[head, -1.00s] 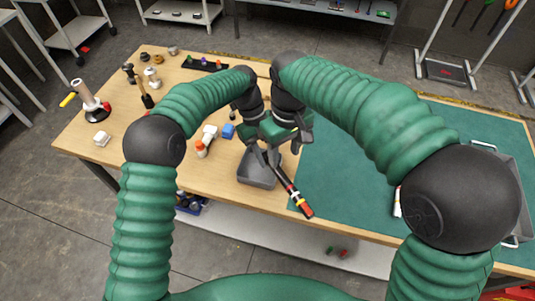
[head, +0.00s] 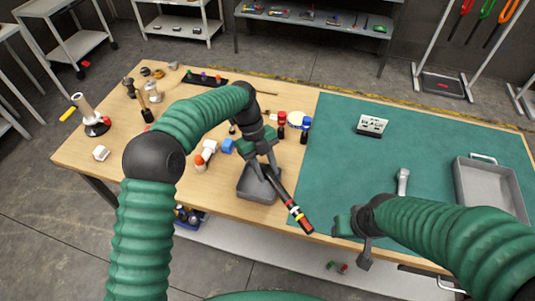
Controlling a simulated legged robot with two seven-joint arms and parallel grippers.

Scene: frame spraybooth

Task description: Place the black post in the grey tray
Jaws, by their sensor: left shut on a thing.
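The black post (head: 283,191), a dark stick with red, yellow and white bands at its lower right end, is in my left gripper (head: 268,172). The gripper is shut on it. The post slants down to the right, with its banded end near the table's front edge. A small grey tray (head: 250,187) is beneath and behind the gripper, partly hidden by it. A larger grey tray (head: 481,207) with handles lies at the right on the green mat. My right gripper (head: 356,242) is at the mat's front edge, away from the post; its jaw gap is unclear.
The green mat (head: 330,150) has free room in its middle. A white-and-black block (head: 373,125) and a light grey tool (head: 402,181) lie on it. Red and blue bottles (head: 305,128) stand behind my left gripper.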

